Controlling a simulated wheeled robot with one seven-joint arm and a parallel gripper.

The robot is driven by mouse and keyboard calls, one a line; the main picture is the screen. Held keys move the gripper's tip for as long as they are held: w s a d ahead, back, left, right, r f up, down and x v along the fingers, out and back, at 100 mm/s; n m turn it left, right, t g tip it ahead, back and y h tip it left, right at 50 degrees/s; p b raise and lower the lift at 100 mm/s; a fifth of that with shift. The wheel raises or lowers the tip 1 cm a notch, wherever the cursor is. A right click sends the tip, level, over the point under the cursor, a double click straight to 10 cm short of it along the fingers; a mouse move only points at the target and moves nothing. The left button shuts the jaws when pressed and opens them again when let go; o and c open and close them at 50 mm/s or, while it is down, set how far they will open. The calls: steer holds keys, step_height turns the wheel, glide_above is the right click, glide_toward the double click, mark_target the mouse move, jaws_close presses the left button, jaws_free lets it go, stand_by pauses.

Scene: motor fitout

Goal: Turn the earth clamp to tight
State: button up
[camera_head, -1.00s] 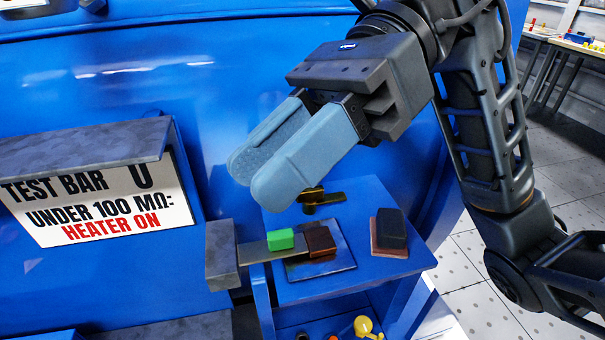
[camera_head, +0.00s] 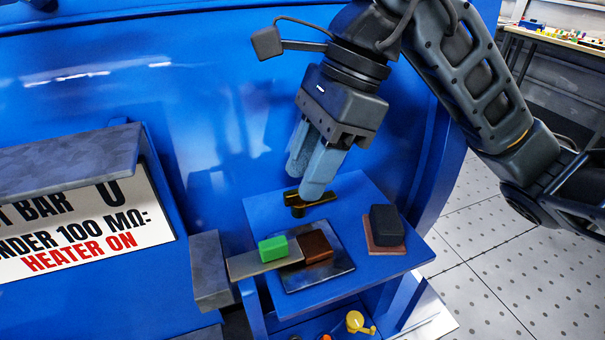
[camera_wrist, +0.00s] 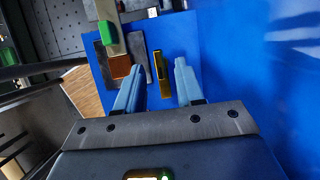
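A brass-coloured bar handle on a dark round base (camera_head: 312,204), which looks like the earth clamp, stands on the blue shelf (camera_head: 360,190). My gripper (camera_head: 308,181) points down just above and behind it, its blue-grey fingers apart. The nearer finger hides part of the handle in the head view. In the wrist view the handle (camera_wrist: 162,78) lies lengthwise between the open fingers (camera_wrist: 160,68), with a gap on each side. I cannot tell whether the fingertips reach down to its height. No tight mark is readable.
Beside the handle, a grey bar (camera_head: 250,263) bears a green block (camera_head: 273,248) and meets a brown block (camera_head: 315,246) on a dark plate (camera_head: 325,274). A black block (camera_head: 386,225) sits at the shelf's right. A blue wall (camera_head: 200,90) stands close behind.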

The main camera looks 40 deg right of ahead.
steer(key=shift+x, duration=1)
jaws_close()
